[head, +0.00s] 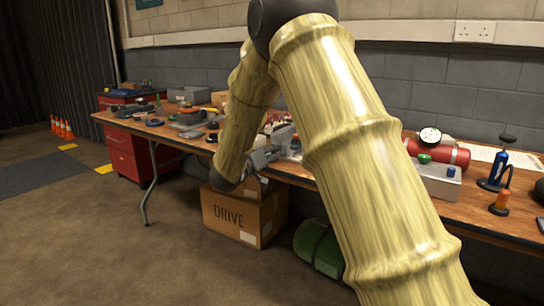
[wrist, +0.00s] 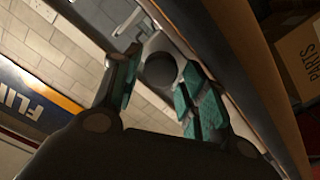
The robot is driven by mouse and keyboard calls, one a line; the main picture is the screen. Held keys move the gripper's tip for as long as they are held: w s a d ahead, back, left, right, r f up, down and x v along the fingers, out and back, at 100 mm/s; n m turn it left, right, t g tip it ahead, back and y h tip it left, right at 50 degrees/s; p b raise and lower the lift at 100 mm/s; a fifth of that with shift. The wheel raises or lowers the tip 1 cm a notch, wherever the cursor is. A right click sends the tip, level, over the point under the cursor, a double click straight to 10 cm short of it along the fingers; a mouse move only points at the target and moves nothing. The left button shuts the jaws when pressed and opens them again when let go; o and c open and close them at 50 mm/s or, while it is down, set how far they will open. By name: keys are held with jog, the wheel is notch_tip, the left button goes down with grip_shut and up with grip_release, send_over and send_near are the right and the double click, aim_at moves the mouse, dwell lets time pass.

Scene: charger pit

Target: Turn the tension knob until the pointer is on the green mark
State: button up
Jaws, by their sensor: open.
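In the wrist view my gripper (wrist: 163,88) is open, with teal pads on both fingers. A dark round knob-like part (wrist: 160,70) on a grey body shows between and just beyond the fingertips. I cannot tell whether it is the tension knob or whether the pads touch it. No pointer or green mark can be made out. In the head view my gripper (head: 264,158) is at the bench's front edge, partly hidden by my own arm, which also covers the middle of the bench.
The wooden workbench (head: 490,214) runs along a grey block wall, with tools on its left part. A red cylinder (head: 440,152) with a gauge and a blue hand pump (head: 497,168) stand at right.

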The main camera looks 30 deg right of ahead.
jog(key=shift+w+d, duration=0.1)
jog(key=shift+d, duration=0.15)
jog(key=c, duration=0.7)
jog(key=shift+c, duration=0.2)
jog(key=shift+r+p, duration=0.1)
jog(key=shift+p, duration=0.2)
jog(key=shift+r+m+p, duration=0.1)
jog(key=shift+m+p, duration=0.75)
jog(key=shift+m, duration=0.25)
jog(key=m+p, duration=0.2)
jog(key=m, duration=0.1)
jog(key=shift+m, duration=0.3)
jog(key=m+p, duration=0.1)
jog(key=m, duration=0.2)
jog(key=shift+s+f+m, duration=0.1)
jog(key=shift+f+m, duration=0.05)
jog(key=shift+m, duration=0.7)
jog(key=shift+s+f+m, duration=0.1)
jog(key=shift+m, duration=0.75)
